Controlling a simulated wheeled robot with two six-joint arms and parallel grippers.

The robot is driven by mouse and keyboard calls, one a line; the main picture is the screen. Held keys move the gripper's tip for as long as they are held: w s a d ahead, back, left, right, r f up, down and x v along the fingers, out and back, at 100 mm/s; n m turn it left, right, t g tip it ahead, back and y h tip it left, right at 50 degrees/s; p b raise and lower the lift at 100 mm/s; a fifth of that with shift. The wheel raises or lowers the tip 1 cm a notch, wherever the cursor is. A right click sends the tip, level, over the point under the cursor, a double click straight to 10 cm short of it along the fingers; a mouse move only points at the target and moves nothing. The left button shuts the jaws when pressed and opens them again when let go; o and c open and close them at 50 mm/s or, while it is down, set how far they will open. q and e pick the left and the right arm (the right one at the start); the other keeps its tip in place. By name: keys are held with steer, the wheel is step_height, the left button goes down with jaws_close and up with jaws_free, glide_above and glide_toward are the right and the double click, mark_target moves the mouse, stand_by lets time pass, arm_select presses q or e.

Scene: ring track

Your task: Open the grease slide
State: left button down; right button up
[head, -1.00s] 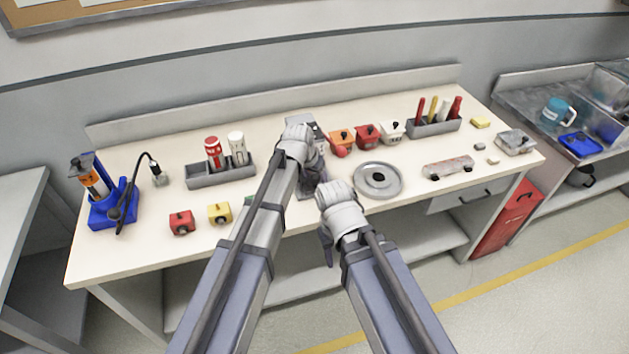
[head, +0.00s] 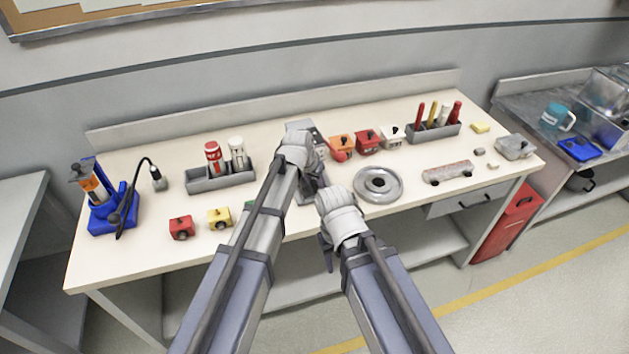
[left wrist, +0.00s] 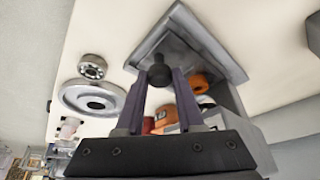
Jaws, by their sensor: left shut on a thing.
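A grey metal fixture (head: 306,127) stands in the middle of the bench, partly hidden behind my left arm. In the left wrist view it appears as a grey plate with a raised rim (left wrist: 205,45) and a black knob (left wrist: 159,73). My left gripper (head: 314,178) is at this fixture. In the left wrist view its two fingers (left wrist: 163,75) are closed on the black knob. I cannot tell how far the slide stands open. My right gripper (head: 328,250) hangs near the bench's front edge, apart from the fixture; its jaws are too unclear to read.
Left are a grey bottle holder (head: 220,178), red (head: 181,228) and yellow (head: 219,218) blocks and a blue stand (head: 112,212).

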stand_by(0.8)
arm_select(q)
steer(key=s+d, duration=0.1)
steer(key=s, duration=0.2)
steer(key=s+d, duration=0.1)
steer(key=s, duration=0.2)
steer(key=s+d, duration=0.1)
steer(key=s, duration=0.2)
steer(key=shift+s, duration=0.15)
steer(key=c, duration=0.5)
jaws_free()
steer(key=shift+c, duration=0.2)
steer(key=shift+r, duration=0.15)
steer(key=p+v, duration=0.7)
steer(key=shift+r, duration=0.2)
